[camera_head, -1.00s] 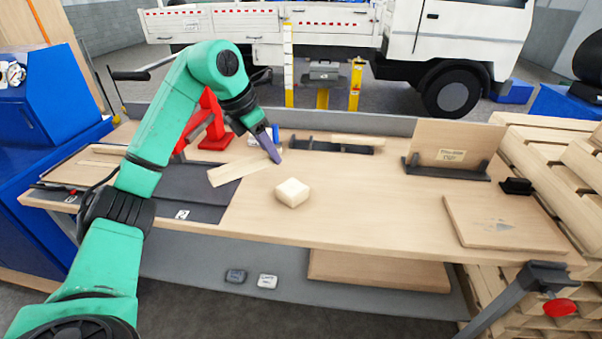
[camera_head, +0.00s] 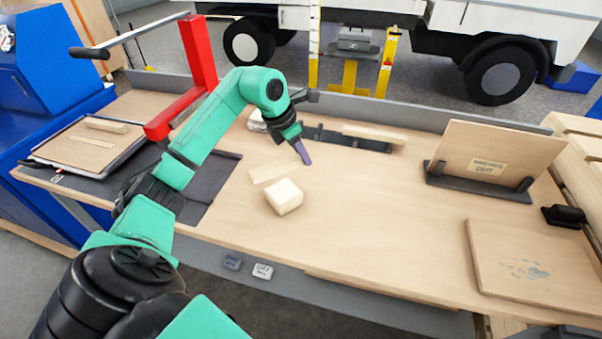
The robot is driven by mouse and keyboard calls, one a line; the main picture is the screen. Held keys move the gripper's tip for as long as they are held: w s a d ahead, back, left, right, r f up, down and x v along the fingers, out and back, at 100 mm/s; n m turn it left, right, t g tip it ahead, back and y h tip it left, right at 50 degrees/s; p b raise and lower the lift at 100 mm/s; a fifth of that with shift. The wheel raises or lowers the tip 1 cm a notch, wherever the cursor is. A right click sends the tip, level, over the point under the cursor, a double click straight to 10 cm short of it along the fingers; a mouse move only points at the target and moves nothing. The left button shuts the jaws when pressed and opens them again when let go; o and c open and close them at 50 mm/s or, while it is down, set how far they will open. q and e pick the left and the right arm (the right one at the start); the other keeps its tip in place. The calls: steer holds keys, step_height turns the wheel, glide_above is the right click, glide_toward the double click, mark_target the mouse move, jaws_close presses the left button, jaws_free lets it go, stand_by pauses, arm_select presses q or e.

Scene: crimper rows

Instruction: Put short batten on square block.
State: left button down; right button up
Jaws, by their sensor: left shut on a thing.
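The short batten (camera_head: 268,172), a flat pale strip of wood, shows over the bench just behind the square block. My left gripper (camera_head: 304,156) points down at the batten's right end and is shut on it. I cannot tell whether the batten touches the bench or hangs slightly above it. The square block (camera_head: 284,197), a pale wooden cube-like piece, sits on the bench top in front of the batten, with its upper face bare. My right gripper is not in view.
A dark rack (camera_head: 325,134) behind holds another batten (camera_head: 375,133). A red lever tool (camera_head: 198,55) stands left of my arm. An upright panel (camera_head: 497,157) and flat board (camera_head: 530,258) are right. The bench middle is clear.

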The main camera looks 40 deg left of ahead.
arm_select(q)
steer(key=f, duration=0.3)
steer(key=f+p, duration=0.1)
steer(key=f, duration=0.3)
steer(key=shift+w+f, duration=0.2)
steer(key=shift+f, duration=0.2)
steer(key=shift+w+f, duration=0.1)
steer(key=shift+f, duration=0.05)
steer(key=c, duration=0.6)
jaws_free()
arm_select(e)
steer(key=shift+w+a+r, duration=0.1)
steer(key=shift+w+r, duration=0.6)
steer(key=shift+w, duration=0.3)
